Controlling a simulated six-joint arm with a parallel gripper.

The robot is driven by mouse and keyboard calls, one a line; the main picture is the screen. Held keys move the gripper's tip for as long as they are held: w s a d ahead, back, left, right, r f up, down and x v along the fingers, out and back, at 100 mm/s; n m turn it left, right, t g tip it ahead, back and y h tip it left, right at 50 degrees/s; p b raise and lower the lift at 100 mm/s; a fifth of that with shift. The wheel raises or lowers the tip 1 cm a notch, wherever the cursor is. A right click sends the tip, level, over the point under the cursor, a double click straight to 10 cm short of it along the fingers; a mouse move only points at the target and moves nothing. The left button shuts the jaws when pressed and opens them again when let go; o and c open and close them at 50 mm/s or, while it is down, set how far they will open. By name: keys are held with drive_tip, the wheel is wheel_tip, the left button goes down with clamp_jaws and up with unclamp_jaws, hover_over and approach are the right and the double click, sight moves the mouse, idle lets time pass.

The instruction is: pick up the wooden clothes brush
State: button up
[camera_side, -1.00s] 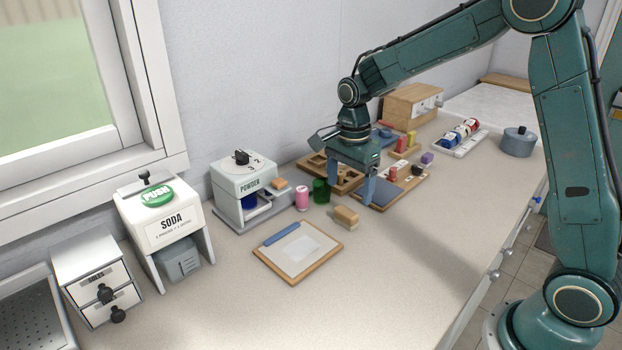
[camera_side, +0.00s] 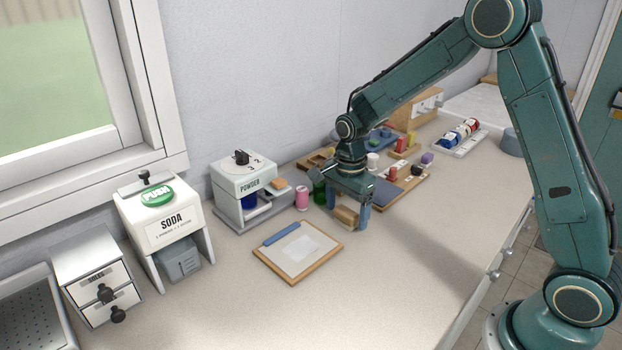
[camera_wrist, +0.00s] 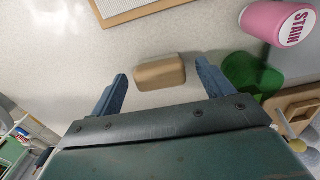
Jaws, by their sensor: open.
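The wooden clothes brush (camera_side: 346,216) is a small tan block lying on the counter. In the side view my gripper (camera_side: 347,212) is low over it, with its blue fingers on either side. In the wrist view the brush (camera_wrist: 160,72) lies between the two fingertips of my gripper (camera_wrist: 161,78), with a gap on each side. The gripper is open and holds nothing. Part of the brush is hidden by a finger in the side view.
A pink stain can (camera_side: 302,198) and a green cup (camera_side: 319,192) stand close to the left of my gripper. A framed board (camera_side: 262,262) lies in front left. The front counter is clear.

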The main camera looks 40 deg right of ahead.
sight(346, 210)
drive_tip(key=shift+f, duration=0.35)
drive_tip(key=c, duration=1.1)
wheel_tip(346, 210, up, 20)
drive_tip(key=shift+r, duration=0.1)
idle(0.3)
idle(0.4)
